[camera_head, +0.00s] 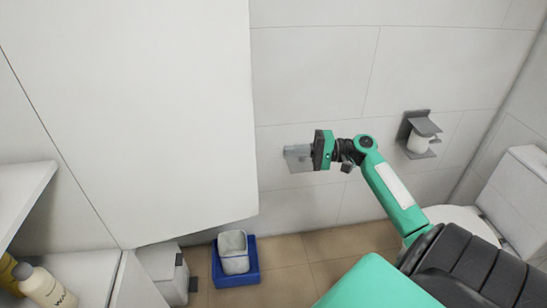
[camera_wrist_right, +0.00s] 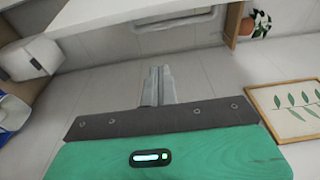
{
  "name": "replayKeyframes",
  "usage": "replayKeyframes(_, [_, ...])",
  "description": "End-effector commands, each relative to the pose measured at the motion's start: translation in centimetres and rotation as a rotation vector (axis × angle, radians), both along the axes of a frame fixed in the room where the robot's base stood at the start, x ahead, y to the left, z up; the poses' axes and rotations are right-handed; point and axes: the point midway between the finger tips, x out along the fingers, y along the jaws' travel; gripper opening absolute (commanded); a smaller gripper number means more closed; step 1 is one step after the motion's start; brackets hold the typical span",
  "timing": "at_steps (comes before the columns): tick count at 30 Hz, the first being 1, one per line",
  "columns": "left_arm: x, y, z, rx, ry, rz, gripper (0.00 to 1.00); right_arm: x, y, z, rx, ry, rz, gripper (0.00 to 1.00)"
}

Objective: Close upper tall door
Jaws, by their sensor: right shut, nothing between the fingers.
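The upper tall door (camera_head: 130,100) is a large white panel filling the upper left of the head view. It stands swung out from the white cabinet, whose open shelves (camera_head: 25,190) show at the left edge. My right gripper (camera_head: 290,158) is to the right of the door's free edge, apart from it in the picture, with its fingers pointing left. In the right wrist view the two grey fingers (camera_wrist_right: 158,85) are together with nothing between them. My left gripper is not in view.
A bottle (camera_head: 45,287) stands on the lower shelf. A blue tray (camera_head: 236,276) with a grey bin (camera_head: 233,252) is on the floor below the door. A toilet (camera_head: 480,215) and a paper holder (camera_head: 420,133) are at right. The wrist view shows a framed leaf picture (camera_wrist_right: 290,110).

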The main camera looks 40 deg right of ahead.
Motion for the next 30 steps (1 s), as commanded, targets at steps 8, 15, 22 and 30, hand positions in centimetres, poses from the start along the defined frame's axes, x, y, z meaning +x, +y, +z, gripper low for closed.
replayKeyframes(8, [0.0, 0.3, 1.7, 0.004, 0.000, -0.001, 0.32, 2.3, 2.9, 0.6, 0.004, -0.003, 0.006, 0.00])
replayKeyframes(15, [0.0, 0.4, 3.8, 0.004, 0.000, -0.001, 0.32, 5.7, 7.0, 0.7, 0.004, -0.002, 0.003, 0.00])
replayKeyframes(22, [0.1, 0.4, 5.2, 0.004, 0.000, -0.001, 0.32, 4.1, 8.5, 0.3, 0.002, 0.002, 0.002, 0.00])
replayKeyframes(30, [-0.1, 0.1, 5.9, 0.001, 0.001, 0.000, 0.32, 2.6, 9.0, 0.1, 0.001, 0.000, 0.001, 0.00])
